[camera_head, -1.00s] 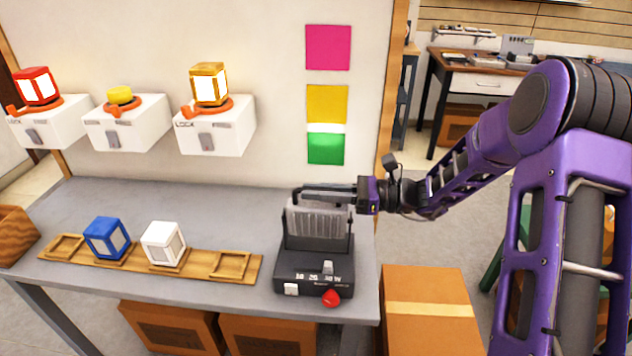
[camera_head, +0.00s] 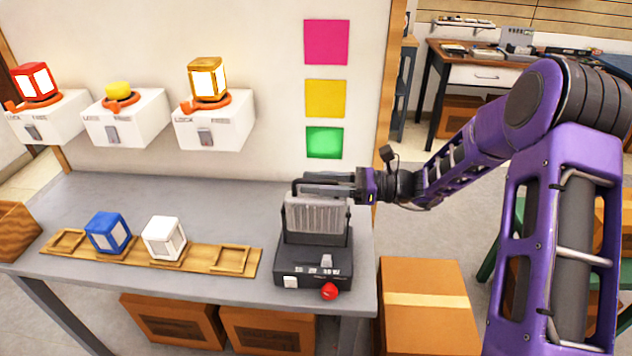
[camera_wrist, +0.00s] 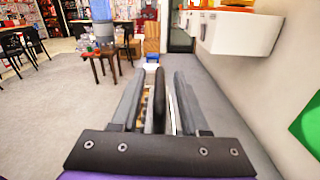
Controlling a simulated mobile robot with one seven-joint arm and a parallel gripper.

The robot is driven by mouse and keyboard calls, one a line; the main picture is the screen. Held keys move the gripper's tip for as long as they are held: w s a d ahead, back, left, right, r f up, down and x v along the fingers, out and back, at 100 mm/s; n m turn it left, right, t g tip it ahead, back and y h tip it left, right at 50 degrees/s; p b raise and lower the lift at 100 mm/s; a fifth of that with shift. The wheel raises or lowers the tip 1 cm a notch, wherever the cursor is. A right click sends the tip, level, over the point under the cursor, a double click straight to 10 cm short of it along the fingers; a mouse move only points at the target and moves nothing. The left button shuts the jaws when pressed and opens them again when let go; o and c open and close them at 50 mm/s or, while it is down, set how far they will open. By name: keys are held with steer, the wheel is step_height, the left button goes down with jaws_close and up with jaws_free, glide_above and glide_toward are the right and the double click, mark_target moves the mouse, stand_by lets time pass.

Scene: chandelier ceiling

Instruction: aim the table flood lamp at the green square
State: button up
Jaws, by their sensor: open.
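The table flood lamp (camera_head: 312,262) stands near the grey table's right end, with a black base and a grey finned head (camera_head: 316,216) whose back faces me. The green square (camera_head: 324,142) is the lowest of three squares on the wall behind it; a bright patch shows on it. My gripper (camera_head: 318,185) is at the top of the lamp head, its open fingers reaching left along it. In the wrist view my open gripper (camera_wrist: 157,85) has a dark bar between its fingers; contact cannot be told. The green square's edge (camera_wrist: 308,125) shows at the right.
Yellow (camera_head: 325,98) and pink (camera_head: 326,42) squares are above the green one. A red knob (camera_head: 329,291) is at the lamp's front. A wooden rack (camera_head: 200,258) holds blue and white cubes. White lock boxes (camera_head: 213,130) are on the wall. A cardboard box (camera_head: 425,310) stands right of the table.

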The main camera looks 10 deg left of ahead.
steer(key=w+d, duration=0.1)
steer(key=d, duration=1.6)
steer(key=shift+d, duration=0.2)
steer(key=shift+a, duration=0.1)
